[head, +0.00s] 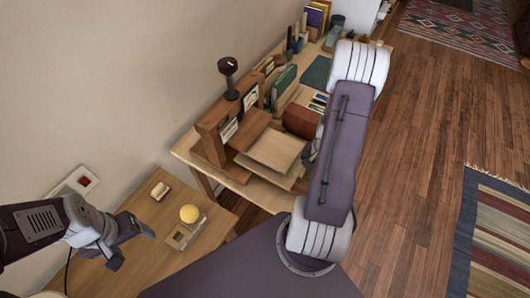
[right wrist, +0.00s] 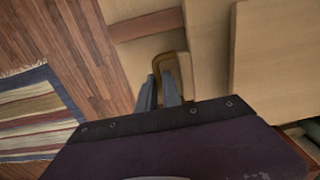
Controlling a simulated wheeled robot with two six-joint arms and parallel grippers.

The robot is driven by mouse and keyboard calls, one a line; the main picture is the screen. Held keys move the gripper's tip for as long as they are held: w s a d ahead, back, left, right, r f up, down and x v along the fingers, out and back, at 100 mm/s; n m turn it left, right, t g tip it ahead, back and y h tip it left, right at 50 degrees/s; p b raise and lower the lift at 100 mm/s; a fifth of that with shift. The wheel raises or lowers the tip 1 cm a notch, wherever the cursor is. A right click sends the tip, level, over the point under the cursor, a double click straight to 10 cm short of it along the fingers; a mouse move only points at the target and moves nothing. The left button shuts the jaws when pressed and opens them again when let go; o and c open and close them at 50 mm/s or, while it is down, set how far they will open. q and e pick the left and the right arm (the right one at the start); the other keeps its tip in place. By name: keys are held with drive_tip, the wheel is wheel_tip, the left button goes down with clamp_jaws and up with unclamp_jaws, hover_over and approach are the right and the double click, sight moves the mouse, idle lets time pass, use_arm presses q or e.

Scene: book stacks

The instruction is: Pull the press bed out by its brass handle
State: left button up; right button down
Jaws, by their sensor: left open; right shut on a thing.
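The wooden press (head: 232,122) stands on the long bench, with a dark knob on top. Its pale press bed (head: 272,150) sticks out at the front; in the right wrist view, pale boards (right wrist: 212,45) fill the top. The brass handle (right wrist: 184,64) shows there as a small curved loop at the bed's edge. My right gripper (right wrist: 164,82) is shut on the brass handle; in the head view my arm hides most of it. My left gripper (head: 132,242) is open and empty, over the lower desk at the left, away from the press.
The lower desk (head: 212,243) holds a yellow ball (head: 189,213), a small pale block (head: 160,190) and a small wooden tray (head: 178,238). A reddish-brown box (head: 301,121) and books stand behind the press bed. Open wooden floor (head: 415,150) and a striped rug (head: 490,235) lie at right.

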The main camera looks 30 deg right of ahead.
drive_tip(key=s+d, duration=0.3)
drive_tip(key=s, duration=0.2)
drive_tip(key=shift+s, duration=0.3)
drive_tip(key=c, duration=1.7)
unclamp_jaws()
wheel_tip(320, 180, up, 8)
drive_tip(key=p, duration=0.8)
